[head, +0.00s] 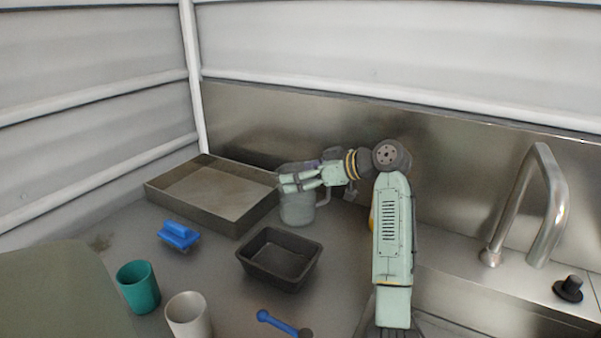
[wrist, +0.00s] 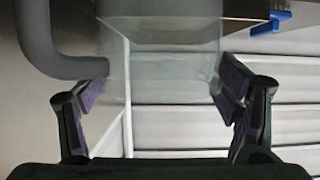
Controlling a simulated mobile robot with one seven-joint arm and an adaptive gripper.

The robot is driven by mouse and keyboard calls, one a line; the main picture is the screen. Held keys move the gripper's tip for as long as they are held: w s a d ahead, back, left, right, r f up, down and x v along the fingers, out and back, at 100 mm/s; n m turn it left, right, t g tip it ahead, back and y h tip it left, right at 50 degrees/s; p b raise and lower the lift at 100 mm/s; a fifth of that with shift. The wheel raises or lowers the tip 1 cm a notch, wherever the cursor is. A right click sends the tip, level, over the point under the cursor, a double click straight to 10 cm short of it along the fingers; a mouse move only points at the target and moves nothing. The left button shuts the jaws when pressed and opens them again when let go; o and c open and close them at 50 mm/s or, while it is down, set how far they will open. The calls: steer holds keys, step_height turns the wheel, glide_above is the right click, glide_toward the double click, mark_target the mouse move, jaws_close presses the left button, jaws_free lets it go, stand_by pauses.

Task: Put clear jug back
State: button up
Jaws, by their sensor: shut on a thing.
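The clear jug (head: 298,208) is a see-through grey vessel with a handle on its right. It stands upright at the back of the counter, just right of the metal tray; I cannot tell whether its base touches the counter. My gripper (head: 287,182) reaches it from the right, with its fingers at the jug's upper part. In the wrist view the clear jug (wrist: 160,65) fills the space between the fingers of my gripper (wrist: 160,85), which are shut on its sides. Its grey handle (wrist: 38,45) shows at the left there.
A shallow metal tray (head: 163,194) is left of the jug. A black bin (head: 254,267) stands in front. A blue brush (head: 178,235), teal cup (head: 138,287), pale cup (head: 187,316) and blue scoop (head: 278,323) are nearer. A tap (head: 551,190) stands at right.

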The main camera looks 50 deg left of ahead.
steer(key=shift+f, duration=0.1)
steer(key=o, duration=1.9)
steer(key=v, duration=1.2)
